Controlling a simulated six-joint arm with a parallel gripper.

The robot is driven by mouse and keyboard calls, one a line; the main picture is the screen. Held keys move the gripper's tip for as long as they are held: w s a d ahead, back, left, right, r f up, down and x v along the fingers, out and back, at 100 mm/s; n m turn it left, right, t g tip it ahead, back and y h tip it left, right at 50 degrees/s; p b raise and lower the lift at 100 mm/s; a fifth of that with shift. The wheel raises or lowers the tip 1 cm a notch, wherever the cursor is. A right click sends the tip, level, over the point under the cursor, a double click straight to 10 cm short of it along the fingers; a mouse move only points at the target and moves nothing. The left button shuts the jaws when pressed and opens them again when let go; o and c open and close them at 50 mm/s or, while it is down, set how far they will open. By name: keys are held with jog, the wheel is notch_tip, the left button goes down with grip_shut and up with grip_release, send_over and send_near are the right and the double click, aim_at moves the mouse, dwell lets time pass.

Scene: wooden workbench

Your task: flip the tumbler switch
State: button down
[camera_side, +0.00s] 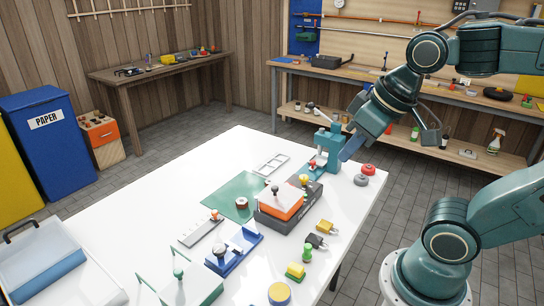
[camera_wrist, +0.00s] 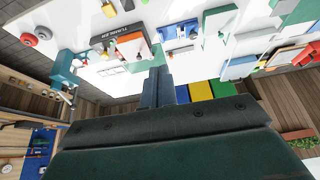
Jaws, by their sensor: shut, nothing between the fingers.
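A dark box with lettering that seems to read "TUMBLER" (camera_wrist: 118,32) lies on the white table in the wrist view. In the side view a dark base (camera_side: 316,188) shows beside an orange-topped box (camera_side: 280,201), with a yellow knob (camera_side: 303,179) standing at it. I cannot tell which way the switch lever is set. My gripper (camera_side: 345,157) is high at the table's far right corner, beside a teal press-like device (camera_side: 327,146), apart from the switch. In the wrist view its fingers (camera_wrist: 160,72) are together and empty.
A red and a grey round piece (camera_side: 366,174) lie near the right table edge. A blue fixture (camera_side: 234,249), a green mat (camera_side: 236,194) and small plugs (camera_side: 322,234) crowd the table. The table's left middle (camera_side: 150,200) is clear.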

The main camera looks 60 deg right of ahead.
jog(key=shift+s+a+f, duration=0.15)
jog(key=shift+s, duration=0.4)
jog(key=shift+s+a+f, duration=0.15)
jog(key=shift+s, duration=0.35)
jog(key=shift+w+n, duration=0.15)
jog(key=shift+n, duration=0.15)
jog(key=w+d+f+n+g, duration=0.1)
jog(key=w+d+n, duration=0.3)
jog(key=w, duration=0.3)
jog(key=w+d+f+n, duration=0.1)
jog(key=w+d+n, duration=0.35)
jog(key=w, duration=0.25)
jog(key=w+d+f+n+g, duration=0.1)
jog(key=w+d+f+n, duration=0.8)
jog(key=d+f, duration=0.4)
jog(key=shift+w+d+g, duration=0.4)
jog(key=shift+f, duration=0.1)
jog(key=shift+x, duration=6.9)
